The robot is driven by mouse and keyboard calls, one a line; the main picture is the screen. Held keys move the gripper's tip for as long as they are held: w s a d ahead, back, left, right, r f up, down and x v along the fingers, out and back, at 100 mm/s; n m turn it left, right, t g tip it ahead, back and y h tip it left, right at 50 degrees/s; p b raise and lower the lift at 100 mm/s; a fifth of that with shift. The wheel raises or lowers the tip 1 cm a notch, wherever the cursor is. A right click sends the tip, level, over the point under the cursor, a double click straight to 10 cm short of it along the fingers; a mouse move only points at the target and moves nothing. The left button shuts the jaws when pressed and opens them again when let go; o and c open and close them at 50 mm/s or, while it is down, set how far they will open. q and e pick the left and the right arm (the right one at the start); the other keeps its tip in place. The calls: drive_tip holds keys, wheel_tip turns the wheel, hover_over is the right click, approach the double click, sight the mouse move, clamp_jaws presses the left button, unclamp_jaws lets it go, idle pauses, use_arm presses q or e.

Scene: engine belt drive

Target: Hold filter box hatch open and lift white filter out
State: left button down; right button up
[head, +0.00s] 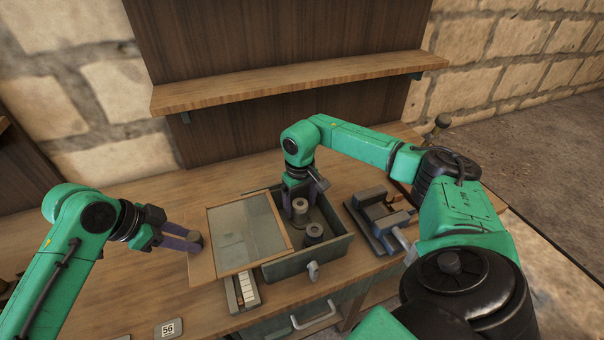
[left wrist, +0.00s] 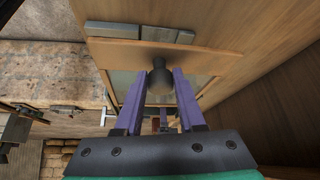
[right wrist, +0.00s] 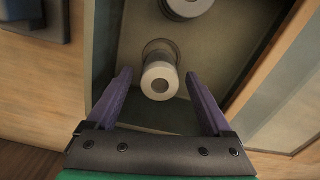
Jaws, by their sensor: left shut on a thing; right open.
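The filter box (head: 318,254) is a grey-green open-topped box on the bench. Its hatch (head: 245,235), a wood-framed pane, is drawn out to the left and leaves the right part of the box uncovered. My left gripper (head: 196,242) is shut on the hatch's dark knob (left wrist: 160,82). The white filter (right wrist: 160,80), a pale cylinder with a hole in its top, stands upright in the box. A second cylinder (head: 314,231) stands nearer the box's front, darker in the head view. My right gripper (head: 303,192) is open above the white filter, its fingers on either side; contact is not visible.
A blue-grey vise (head: 378,218) stands close right of the box. A narrow tray with white pieces (head: 245,290) lies before the hatch. A shelf (head: 290,82) spans the back wall.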

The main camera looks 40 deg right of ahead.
sight(300, 203)
use_arm(q)
drive_tip(key=shift+w+r, duration=0.1)
use_arm(e)
drive_tip(key=c, duration=1.1)
wheel_tip(300, 203, up, 13)
drive_tip(key=shift+f, duration=0.2)
